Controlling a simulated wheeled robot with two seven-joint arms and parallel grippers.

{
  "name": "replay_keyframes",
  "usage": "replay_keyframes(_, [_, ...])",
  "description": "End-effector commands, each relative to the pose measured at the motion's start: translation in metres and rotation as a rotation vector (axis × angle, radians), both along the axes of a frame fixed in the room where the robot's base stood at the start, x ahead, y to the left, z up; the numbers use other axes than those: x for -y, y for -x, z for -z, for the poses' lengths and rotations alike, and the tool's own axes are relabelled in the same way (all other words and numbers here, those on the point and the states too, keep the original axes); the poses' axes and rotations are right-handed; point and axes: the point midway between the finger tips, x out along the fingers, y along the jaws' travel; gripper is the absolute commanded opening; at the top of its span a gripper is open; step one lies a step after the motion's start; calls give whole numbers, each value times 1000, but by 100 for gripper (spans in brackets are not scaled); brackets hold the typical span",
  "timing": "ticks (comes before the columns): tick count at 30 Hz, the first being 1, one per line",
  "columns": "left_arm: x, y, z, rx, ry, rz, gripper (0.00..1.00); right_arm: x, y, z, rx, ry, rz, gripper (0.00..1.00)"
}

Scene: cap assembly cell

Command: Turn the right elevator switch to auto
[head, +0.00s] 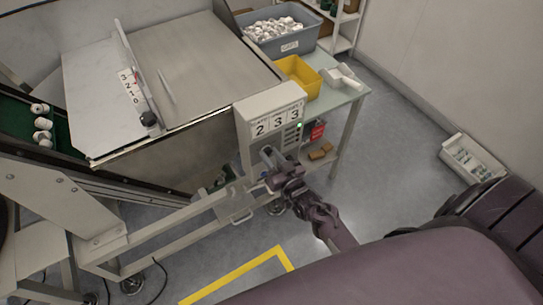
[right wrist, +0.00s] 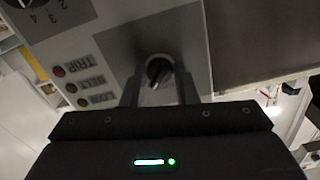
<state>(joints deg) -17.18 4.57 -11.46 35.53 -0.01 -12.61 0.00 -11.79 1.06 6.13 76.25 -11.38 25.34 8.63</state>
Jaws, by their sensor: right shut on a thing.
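The elevator control box (head: 268,113), light grey with number cards reading 2 3 3, stands at the right end of the hopper. In the right wrist view, a black rotary switch (right wrist: 158,70) sits on a dark plate of its panel (right wrist: 110,72). My right gripper (right wrist: 158,88) has a finger on each side of the switch and is shut on it. In the head view my right gripper (head: 268,155) is at the front face of the box and hides the switch. The switch's position marks cannot be read. My left gripper is not in view.
Lamps labelled TRIP, BELT and LOW (right wrist: 70,86) and a numbered dial (right wrist: 22,5) are close to the switch. A grey bin of caps (head: 290,47) and a yellow bin (head: 300,80) stand on the table behind. Floor on the right is clear up to a white crate (head: 470,160).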

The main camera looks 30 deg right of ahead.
Motion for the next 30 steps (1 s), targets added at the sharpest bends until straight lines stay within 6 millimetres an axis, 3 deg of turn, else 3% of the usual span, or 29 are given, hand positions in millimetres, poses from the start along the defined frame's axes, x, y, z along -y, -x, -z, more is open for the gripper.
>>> replay_keyframes(11, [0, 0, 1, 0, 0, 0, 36, 0, 0, 0, 10, 126, -2, 4])
replay_keyframes(30, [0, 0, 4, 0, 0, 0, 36, 0, 0, 0, 49, 627, -1, 4])
